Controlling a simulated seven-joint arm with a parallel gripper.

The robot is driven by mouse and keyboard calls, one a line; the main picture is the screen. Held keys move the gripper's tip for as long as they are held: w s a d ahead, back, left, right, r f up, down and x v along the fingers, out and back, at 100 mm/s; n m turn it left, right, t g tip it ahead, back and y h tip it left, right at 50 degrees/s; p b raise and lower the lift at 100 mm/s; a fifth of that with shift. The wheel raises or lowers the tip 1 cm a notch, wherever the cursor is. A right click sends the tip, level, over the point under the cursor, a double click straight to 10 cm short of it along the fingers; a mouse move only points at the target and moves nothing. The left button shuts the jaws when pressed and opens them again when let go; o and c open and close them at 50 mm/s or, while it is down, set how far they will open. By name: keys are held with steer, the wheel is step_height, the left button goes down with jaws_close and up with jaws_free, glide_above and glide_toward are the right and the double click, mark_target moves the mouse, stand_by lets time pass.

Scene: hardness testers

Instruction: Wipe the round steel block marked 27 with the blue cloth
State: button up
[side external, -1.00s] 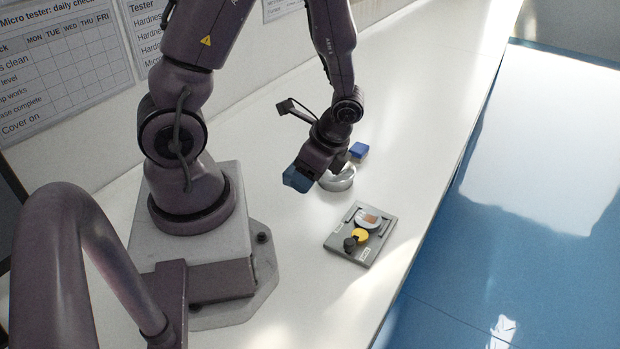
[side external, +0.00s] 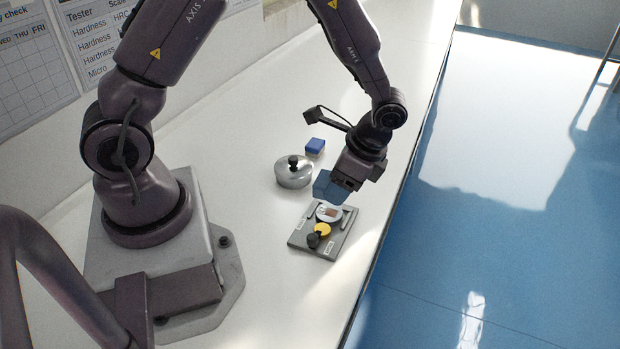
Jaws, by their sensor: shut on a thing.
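My gripper (side external: 337,186) is shut on the blue cloth (side external: 327,186), which hangs folded below the fingers. The cloth is at the far end of a grey tray (side external: 342,243), close over a round, shiny steel block (side external: 322,217) with a brownish patch on its top. The block lies flat in the tray and the cloth or gripper may hide part of its far edge. I cannot tell if the cloth touches it. No number 27 is readable at this size.
A yellow disc (side external: 322,230) and a black knob (side external: 313,240) are at the tray's near end. A silver lidded dish (side external: 293,173) stands left of the cloth, with a blue block (side external: 315,146) behind it. The white bench's edge runs close right of the tray.

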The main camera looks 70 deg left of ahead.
mark_target(331, 221)
steer(key=shift+s+f, duration=0.1)
steer(key=shift+f, duration=0.05)
steer(key=shift+a+f, duration=0.1)
steer(key=shift+f, duration=3.5)
steer(key=shift+w+a+f, duration=0.2)
steer(key=shift+w+a, duration=0.25)
steer(key=shift+a, duration=0.05)
steer(key=shift+c, duration=0.3)
steer(key=shift+w+a, duration=1.05)
steer(key=shift+w, duration=0.05)
steer(key=shift+s+d, duration=1.6)
steer(key=shift+w+a, duration=1.65)
steer(key=shift+a, duration=0.05)
steer(key=shift+s+d, duration=1.65)
steer(key=shift+d, duration=0.05)
steer(key=shift+w+a, duration=1.55)
steer(key=shift+a+r, duration=0.1)
step_height(331, 221, up, 8)
